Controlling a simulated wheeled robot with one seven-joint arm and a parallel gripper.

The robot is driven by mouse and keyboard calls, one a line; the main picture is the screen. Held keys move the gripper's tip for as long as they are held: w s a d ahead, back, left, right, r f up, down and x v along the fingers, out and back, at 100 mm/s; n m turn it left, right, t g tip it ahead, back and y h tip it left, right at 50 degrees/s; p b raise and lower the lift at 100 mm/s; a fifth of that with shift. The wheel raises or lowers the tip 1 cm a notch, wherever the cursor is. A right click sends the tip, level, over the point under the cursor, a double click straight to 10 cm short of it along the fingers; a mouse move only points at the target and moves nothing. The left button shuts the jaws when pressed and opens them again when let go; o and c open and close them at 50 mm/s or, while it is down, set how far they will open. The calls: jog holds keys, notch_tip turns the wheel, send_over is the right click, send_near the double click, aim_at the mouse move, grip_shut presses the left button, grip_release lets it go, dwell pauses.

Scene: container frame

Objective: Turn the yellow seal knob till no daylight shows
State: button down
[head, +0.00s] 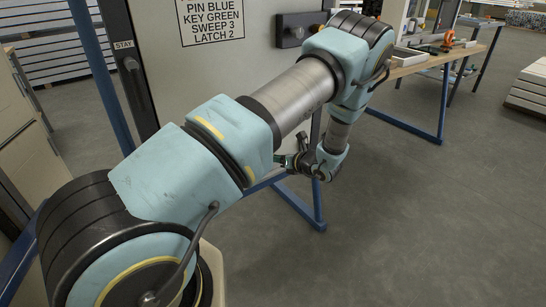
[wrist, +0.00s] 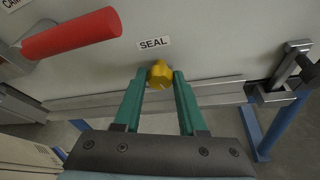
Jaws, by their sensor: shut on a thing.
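The yellow seal knob (wrist: 159,76) sits on the grey panel just below the SEAL label (wrist: 153,43) in the wrist view. My gripper (wrist: 159,71) has its two green fingers on either side of the knob, shut on it. In the head view, my gripper (head: 289,160) is at the panel's lower edge, and my arm hides the knob there. Metal strips (wrist: 215,90) run along the panel's lower edge. I cannot tell whether daylight shows between them.
A red handle (wrist: 72,34) is at upper left in the wrist view, and a metal latch (wrist: 278,88) is at right. A blue frame (head: 303,205) stands below the panel. An instruction sign (head: 212,18) is on the panel.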

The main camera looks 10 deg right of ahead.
dwell(0.3)
jog(key=shift+c, duration=2.4)
grip_release()
jog(key=shift+d, duration=0.1)
jog(key=v, duration=1)
jog(key=shift+s+d, duration=0.2)
jog(key=shift+s, duration=0.1)
jog(key=shift+r, duration=0.15)
